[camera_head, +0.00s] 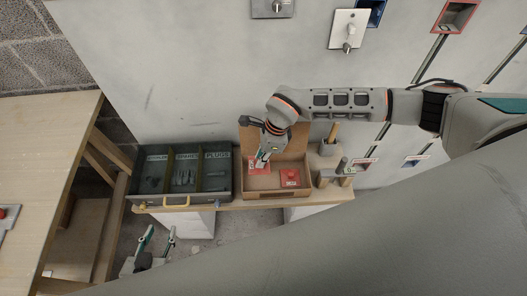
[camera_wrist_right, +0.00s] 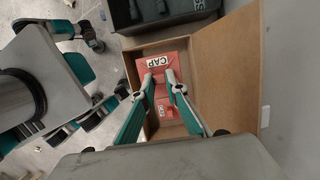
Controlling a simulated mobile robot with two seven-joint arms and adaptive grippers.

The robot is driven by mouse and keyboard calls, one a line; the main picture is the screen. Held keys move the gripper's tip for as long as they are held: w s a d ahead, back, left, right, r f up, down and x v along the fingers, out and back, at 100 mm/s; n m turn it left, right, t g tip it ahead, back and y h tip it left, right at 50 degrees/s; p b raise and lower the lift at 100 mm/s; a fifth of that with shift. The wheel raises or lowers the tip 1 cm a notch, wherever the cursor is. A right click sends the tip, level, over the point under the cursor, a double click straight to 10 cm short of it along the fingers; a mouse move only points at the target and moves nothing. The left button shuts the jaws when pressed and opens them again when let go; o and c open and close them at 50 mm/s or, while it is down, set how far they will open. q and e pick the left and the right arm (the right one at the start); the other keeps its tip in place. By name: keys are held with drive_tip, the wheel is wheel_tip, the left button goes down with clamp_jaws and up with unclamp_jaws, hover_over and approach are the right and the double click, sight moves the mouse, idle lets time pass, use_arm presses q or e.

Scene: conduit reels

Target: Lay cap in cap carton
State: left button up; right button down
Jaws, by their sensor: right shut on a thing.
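The cap carton (camera_head: 276,194) is an open brown box on the bench, its flap raised at the back. My right gripper (camera_head: 262,160) is inside its left part, shut on a red cap (camera_wrist_right: 162,62) marked CAP. In the head view this cap (camera_head: 254,168) is partly hidden by the gripper. The held cap is over or at the carton floor; I cannot tell whether it touches. A second red cap (camera_head: 290,178) lies in the carton's right part. My left gripper (camera_head: 157,240) is low in front of the bench, its fingers apart and empty.
A dark tray (camera_head: 140,196) with labelled compartments, one marked PLUGS, stands left of the carton. A cup with a wooden handle (camera_head: 329,149) and a metal stand (camera_head: 335,177) are close on the right. The wall is just behind.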

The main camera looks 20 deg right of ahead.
drive_tip(key=shift+f+b, duration=0.5)
drive_tip(key=shift+f, duration=0.15)
wheel_tip(320, 180, down, 6)
drive_tip(key=b, duration=0.4)
drive_tip(key=shift+s+b, duration=0.1)
drive_tip(key=shift+b, duration=0.2)
drive_tip(key=shift+f+b, duration=0.55)
drive_tip(key=shift+f, duration=0.2)
drive_tip(key=shift+f+b, duration=0.4)
drive_tip(key=shift+f, duration=0.25)
drive_tip(key=shift+f, duration=0.1)
drive_tip(key=shift+f, duration=0.3)
